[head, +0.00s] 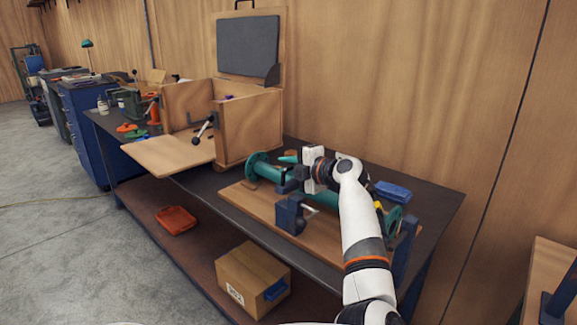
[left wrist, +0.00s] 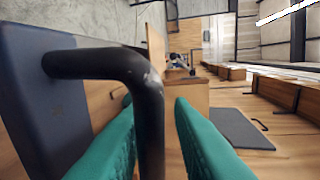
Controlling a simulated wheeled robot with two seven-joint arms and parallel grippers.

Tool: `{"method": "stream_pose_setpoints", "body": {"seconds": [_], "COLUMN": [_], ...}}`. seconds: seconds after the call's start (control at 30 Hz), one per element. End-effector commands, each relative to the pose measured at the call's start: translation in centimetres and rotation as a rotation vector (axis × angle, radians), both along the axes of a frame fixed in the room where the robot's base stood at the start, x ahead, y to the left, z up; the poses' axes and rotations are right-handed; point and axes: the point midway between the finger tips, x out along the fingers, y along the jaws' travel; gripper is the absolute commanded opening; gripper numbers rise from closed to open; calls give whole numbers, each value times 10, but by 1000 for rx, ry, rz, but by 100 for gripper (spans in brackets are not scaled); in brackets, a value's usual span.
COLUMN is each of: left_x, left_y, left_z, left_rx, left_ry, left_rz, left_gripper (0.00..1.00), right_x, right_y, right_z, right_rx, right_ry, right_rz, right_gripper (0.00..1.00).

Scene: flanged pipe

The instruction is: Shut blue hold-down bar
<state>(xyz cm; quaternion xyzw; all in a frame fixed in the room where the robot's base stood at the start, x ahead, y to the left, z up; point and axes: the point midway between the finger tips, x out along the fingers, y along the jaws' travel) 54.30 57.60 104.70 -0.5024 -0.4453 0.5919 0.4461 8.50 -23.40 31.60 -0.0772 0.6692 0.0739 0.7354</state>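The blue hold-down bar appears to be the dark blue plate (left wrist: 45,100) at the left of the left wrist view. A bent black handle (left wrist: 150,110) comes off it. My left gripper's teal fingers (left wrist: 155,98) are apart, one on each side of the handle, with a gap showing on the right side. In the head view the left gripper (head: 288,159) is above the teal flanged pipe (head: 265,171), and my arm hides part of the pipe. A dark blue block (head: 290,213) with a pale handle stands at the front of the pipe. My right gripper is not in view.
The pipe lies over a wooden board (head: 256,205) on the dark workbench (head: 205,183). A blue upright (head: 404,252) stands at the board's right end, and a blue object (head: 393,190) lies behind. An open wooden box (head: 250,125) stands left. A carton (head: 253,275) is on the shelf below.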

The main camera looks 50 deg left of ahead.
Motion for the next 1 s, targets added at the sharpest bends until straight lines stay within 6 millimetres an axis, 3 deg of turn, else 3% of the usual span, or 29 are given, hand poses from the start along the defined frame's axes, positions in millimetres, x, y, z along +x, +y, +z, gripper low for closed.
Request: {"method": "stream_pose_setpoints", "body": {"seconds": [0.07,0.43,0.8,1.0], "left_x": [0,0,0,-2], "left_y": [0,0,1,1], "left_z": [1,8,74,99], "left_rx": [1,1,2,4], "left_ry": [0,-2,-5,-1], "left_rz": [-1,0,2,6], "left_gripper": [33,33,33,33], "right_x": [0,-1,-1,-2], "right_y": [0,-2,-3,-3], "right_z": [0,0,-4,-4], "right_rx": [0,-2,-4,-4], "right_ry": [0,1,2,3], "right_rz": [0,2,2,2], "right_gripper": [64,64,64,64]}}
